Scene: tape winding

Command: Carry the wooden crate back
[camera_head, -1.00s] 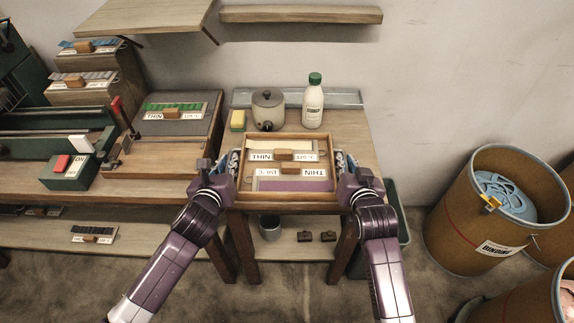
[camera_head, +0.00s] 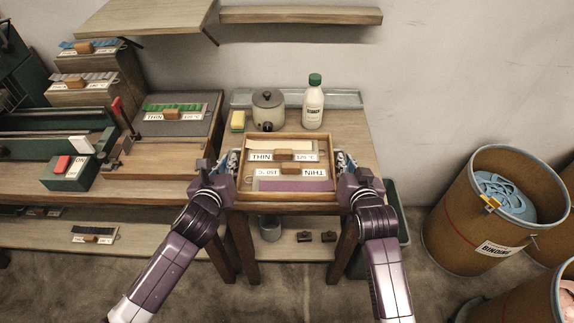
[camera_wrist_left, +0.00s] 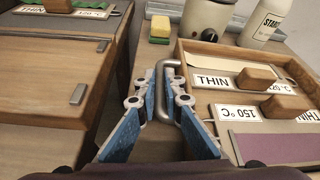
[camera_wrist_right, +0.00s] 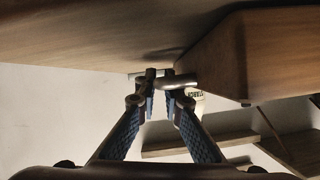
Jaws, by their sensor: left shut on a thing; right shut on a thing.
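The wooden crate (camera_head: 286,197) is at the front of the small wooden table, level. Inside lie two label-bearing plates with wooden knobs, one cream and one purple. My left gripper (camera_head: 232,165) is shut on the crate's left metal handle, which shows between the fingers in the left wrist view (camera_wrist_left: 168,64). My right gripper (camera_head: 347,165) is at the crate's right side. The right wrist view shows its fingers (camera_wrist_right: 163,82) shut on a metal handle (camera_wrist_right: 178,80) beside the crate wall. I cannot tell whether the crate touches the tabletop.
Behind the crate stand a grey pot (camera_head: 268,108), a white bottle with green cap (camera_head: 313,105) and a yellow sponge (camera_head: 238,121). A workbench (camera_head: 150,182) adjoins on the left. A drum (camera_head: 470,235) stands on the right. Shelves (camera_head: 300,14) hang above.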

